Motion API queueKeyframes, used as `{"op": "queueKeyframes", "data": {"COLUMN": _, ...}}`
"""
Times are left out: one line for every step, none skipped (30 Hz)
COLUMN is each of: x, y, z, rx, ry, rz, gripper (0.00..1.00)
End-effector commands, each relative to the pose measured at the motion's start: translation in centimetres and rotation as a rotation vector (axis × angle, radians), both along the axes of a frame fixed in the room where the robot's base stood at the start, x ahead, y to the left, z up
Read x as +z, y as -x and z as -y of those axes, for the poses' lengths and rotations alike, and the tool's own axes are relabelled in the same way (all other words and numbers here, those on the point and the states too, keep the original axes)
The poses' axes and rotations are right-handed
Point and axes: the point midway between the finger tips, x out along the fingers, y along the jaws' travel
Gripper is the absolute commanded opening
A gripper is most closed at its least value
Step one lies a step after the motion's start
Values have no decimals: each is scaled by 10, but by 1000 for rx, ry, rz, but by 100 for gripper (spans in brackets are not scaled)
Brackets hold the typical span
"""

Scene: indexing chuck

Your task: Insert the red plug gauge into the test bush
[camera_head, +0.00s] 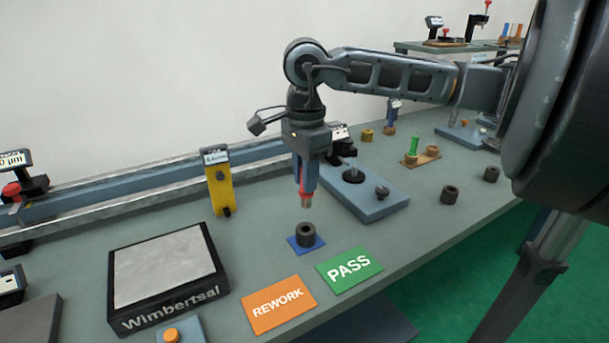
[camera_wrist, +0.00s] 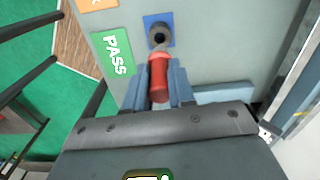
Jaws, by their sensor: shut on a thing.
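The red plug gauge (camera_wrist: 158,88) is held between the fingers of my gripper (camera_wrist: 159,80), which is shut on it. In the head view the gauge (camera_head: 306,188) hangs about upright from my gripper (camera_head: 305,180), its metal tip pointing down. The test bush (camera_head: 306,234) is a dark ring standing on a small blue pad (camera_head: 292,246), with its hole facing up. The gauge tip is above the bush and apart from it in the head view. In the wrist view the bush (camera_wrist: 160,32) lies just beyond the gauge tip. The upper gauge is partly hidden by the fingers.
Orange REWORK (camera_head: 277,304) and green PASS (camera_head: 349,269) cards lie in front of the bush. A black-framed granite plate (camera_head: 165,263) is at the left. A yellow gauge (camera_head: 218,182) stands behind.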

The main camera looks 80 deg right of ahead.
Motion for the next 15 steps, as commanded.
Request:
{"op": "queueKeyframes", "data": {"x": -2, "y": 0, "z": 0, "rx": 1, "ry": 1, "rz": 0, "gripper": 0}}
{"op": "queueKeyframes", "data": {"x": -3, "y": 0, "z": 0, "rx": 1, "ry": 2, "rz": 1, "gripper": 0}}
{"op": "queueKeyframes", "data": {"x": -3, "y": -1, "z": 0, "rx": 1, "ry": 1, "rz": 0, "gripper": 0}}
{"op": "queueKeyframes", "data": {"x": -3, "y": -1, "z": -1, "rx": 0, "ry": 1, "rz": 0, "gripper": 0}}
{"op": "queueKeyframes", "data": {"x": -4, "y": -1, "z": -1, "rx": 0, "ry": 2, "rz": 1, "gripper": 0}}
{"op": "queueKeyframes", "data": {"x": -7, "y": -1, "z": -1, "rx": 0, "ry": 1, "rz": 1, "gripper": 0}}
{"op": "queueKeyframes", "data": {"x": -9, "y": -1, "z": -1, "rx": 0, "ry": 1, "rz": 1, "gripper": 0}}
{"op": "queueKeyframes", "data": {"x": -12, "y": -1, "z": -1, "rx": 0, "ry": 1, "rz": 1, "gripper": 0}}
{"op": "queueKeyframes", "data": {"x": -14, "y": -1, "z": -1, "rx": 0, "ry": 1, "rz": 1, "gripper": 0}}
{"op": "queueKeyframes", "data": {"x": -17, "y": -1, "z": -1, "rx": 0, "ry": 1, "rz": 1, "gripper": 0}}
{"op": "queueKeyframes", "data": {"x": -19, "y": -1, "z": -1, "rx": 0, "ry": 1, "rz": 1, "gripper": 0}}
{"op": "queueKeyframes", "data": {"x": -21, "y": -1, "z": -1, "rx": 0, "ry": 1, "rz": 1, "gripper": 0}}
{"op": "queueKeyframes", "data": {"x": -24, "y": -1, "z": -1, "rx": 0, "ry": 1, "rz": 1, "gripper": 0}}
{"op": "queueKeyframes", "data": {"x": -26, "y": -1, "z": -1, "rx": 0, "ry": 0, "rz": 0, "gripper": 0}}
{"op": "queueKeyframes", "data": {"x": -28, "y": -1, "z": -1, "rx": 0, "ry": 0, "rz": 0, "gripper": 0}}
